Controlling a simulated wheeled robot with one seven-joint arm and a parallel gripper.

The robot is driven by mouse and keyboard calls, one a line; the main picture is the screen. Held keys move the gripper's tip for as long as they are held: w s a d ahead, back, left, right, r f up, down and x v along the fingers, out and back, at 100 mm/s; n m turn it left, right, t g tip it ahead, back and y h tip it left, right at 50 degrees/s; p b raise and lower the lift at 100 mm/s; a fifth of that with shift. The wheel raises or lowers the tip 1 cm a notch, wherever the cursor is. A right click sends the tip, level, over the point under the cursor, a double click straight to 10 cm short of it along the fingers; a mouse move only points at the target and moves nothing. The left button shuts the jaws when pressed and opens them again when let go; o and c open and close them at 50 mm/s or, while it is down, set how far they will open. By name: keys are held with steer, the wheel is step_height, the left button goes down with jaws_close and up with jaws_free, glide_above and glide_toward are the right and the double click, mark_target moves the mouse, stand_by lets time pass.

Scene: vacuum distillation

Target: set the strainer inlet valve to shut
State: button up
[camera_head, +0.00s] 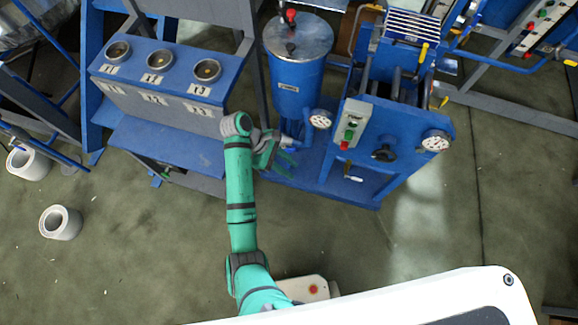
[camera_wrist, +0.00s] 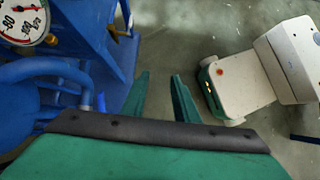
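My gripper (camera_head: 284,160) is beside the lower part of the blue cylindrical vessel (camera_head: 298,80), near its small round gauge (camera_head: 320,119). In the wrist view my gripper (camera_wrist: 160,76) has its two green fingers apart with nothing between them. I cannot tell for sure which part is the strainer inlet valve. A red knob (camera_head: 290,15) shows on top of the vessel. A black knob (camera_head: 384,154) and a small light-handled lever (camera_head: 353,178) are on the front of the blue pump unit (camera_head: 420,130). A small brass-coloured fitting (camera_wrist: 118,31) shows in the wrist view.
A blue bench with numbered round ports (camera_head: 160,85) stands left of the vessel. White rings (camera_head: 60,222) lie on the floor. The floor in front is mostly clear.

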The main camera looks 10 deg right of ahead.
steer(key=shift+c, duration=0.6)
steer(key=shift+d, duration=0.15)
steer(key=c, duration=0.5)
steer(key=w+d+n+h, duration=0.1)
steer(key=d, duration=0.1)
steer(key=d+f+n+t+h, duration=0.1)
steer(key=d, duration=0.1)
steer(key=w+d+n+t+h, duration=0.1)
steer(key=d, duration=0.1)
steer(key=shift+w+f+h, duration=0.15)
steer(key=shift+w+h, duration=0.15)
steer(key=shift+h, duration=0.1)
jaws_close()
step_height(320, 180, down, 6)
steer(key=w+d+n+t+h, duration=0.1)
steer(key=w+n+t+h, duration=0.2)
steer(key=n+t, duration=0.65)
steer(key=s+a+f+n+t+y, duration=0.3)
steer(key=s+a+f+n+y, duration=0.1)
steer(key=a+f+n, duration=0.55)
steer(key=w+d+n, duration=0.1)
steer(key=w+d, duration=0.4)
steer(key=w, duration=0.3)
steer(key=shift+w+n, duration=0.25)
steer(key=shift+n, duration=0.05)
